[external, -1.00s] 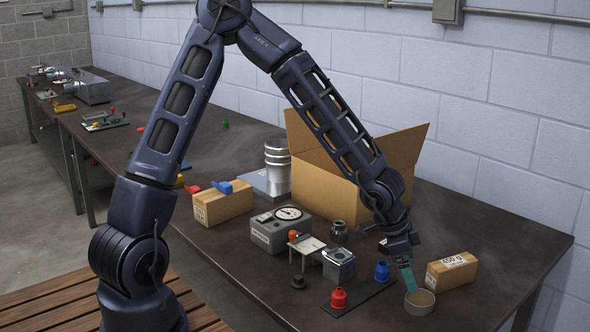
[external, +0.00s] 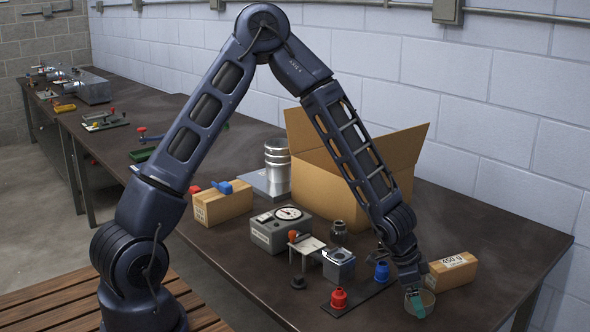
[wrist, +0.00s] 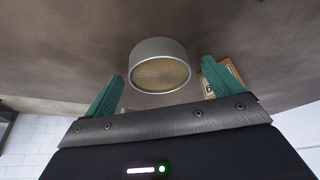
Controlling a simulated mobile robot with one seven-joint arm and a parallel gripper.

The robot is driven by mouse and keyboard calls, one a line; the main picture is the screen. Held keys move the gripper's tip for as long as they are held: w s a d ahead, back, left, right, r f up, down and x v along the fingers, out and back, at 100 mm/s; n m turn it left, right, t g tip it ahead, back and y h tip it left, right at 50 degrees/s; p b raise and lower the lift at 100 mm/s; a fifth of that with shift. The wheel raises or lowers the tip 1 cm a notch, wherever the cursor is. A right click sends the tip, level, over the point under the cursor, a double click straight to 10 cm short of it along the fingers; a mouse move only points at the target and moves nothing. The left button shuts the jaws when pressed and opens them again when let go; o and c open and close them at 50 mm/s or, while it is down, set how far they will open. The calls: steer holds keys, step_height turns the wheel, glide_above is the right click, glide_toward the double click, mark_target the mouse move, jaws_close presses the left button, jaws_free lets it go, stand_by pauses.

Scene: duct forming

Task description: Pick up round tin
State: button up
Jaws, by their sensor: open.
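The round tin (external: 427,296) is a short grey metal cylinder with a tan inside, near the front right of the dark workbench. In the wrist view the tin (wrist: 160,66) lies ahead between the two teal fingers. My gripper (external: 414,302) is right at the tin in the external view, with a teal finger across the tin's front left. In the wrist view my gripper (wrist: 162,84) is open, with a gap on both sides of the tin. I cannot tell how deep the fingers reach around it.
A small cardboard box (external: 453,270) marked 450 g stands just right of the tin. A red knob piece (external: 339,298) and a blue one (external: 382,271) stand to the left on a dark strip. A large open carton (external: 350,190) stands behind. The bench's right end is clear.

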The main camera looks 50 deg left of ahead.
steer(key=c, duration=1.1)
